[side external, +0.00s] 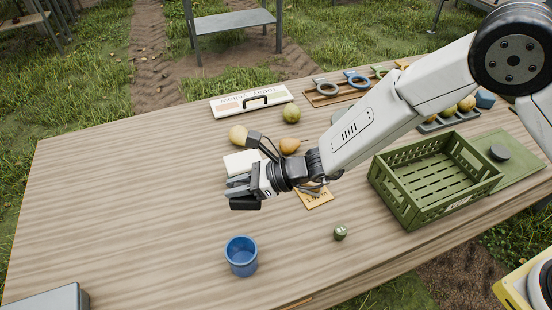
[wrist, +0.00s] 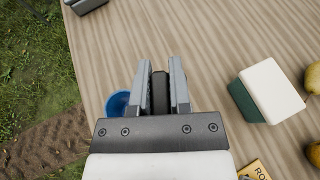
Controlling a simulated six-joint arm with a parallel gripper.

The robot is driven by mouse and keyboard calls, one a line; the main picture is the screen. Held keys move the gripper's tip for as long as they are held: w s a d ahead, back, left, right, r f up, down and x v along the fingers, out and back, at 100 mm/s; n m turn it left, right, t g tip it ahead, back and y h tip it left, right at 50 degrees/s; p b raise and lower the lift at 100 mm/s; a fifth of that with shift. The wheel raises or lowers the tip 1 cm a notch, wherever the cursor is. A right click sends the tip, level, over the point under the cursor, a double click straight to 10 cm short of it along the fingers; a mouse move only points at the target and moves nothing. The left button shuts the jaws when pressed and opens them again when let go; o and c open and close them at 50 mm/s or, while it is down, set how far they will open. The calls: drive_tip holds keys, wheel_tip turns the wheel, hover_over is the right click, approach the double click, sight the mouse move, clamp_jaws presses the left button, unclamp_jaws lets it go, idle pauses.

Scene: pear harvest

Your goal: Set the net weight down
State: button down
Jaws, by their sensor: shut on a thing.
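My gripper (side external: 238,190) is shut on a dark, narrow block, which I take to be the net weight (side external: 245,203). In the wrist view the weight (wrist: 160,92) stands between the two grey fingers of my gripper (wrist: 161,68), with a finger against each side. In the side view it hangs low at the fingers, over the bare middle of the wooden table (side external: 130,190). I cannot tell exactly how far it is above the wood.
A blue cup (side external: 241,258) stands in front of my gripper. A white-topped green block (wrist: 268,92) is close by, with pears (side external: 238,134) behind. A green crate (side external: 410,200) and small green cylinder (side external: 340,233) stand right.

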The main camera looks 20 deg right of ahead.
drive_tip(key=s+a, duration=0.3)
drive_tip(key=s, duration=0.2)
drive_tip(key=shift+s+f+t, duration=0.3)
drive_tip(key=shift+s+f, duration=0.05)
drive_tip(key=shift+w+a+f, duration=1.5)
drive_tip(key=shift+w+f, duration=0.05)
drive_tip(key=shift+w, duration=0.2)
drive_tip(key=shift+w+a+f, duration=1.45)
drive_tip(key=shift+w+f, duration=0.15)
drive_tip(key=shift+w, duration=0.1)
drive_tip(key=shift+w+a+f, duration=1.5)
drive_tip(key=shift+w+f, duration=0.05)
drive_tip(key=shift+w, duration=0.2)
drive_tip(key=shift+w+a+f, duration=0.1)
drive_tip(key=shift+w+f, duration=0.05)
drive_tip(key=shift+f, duration=1.6)
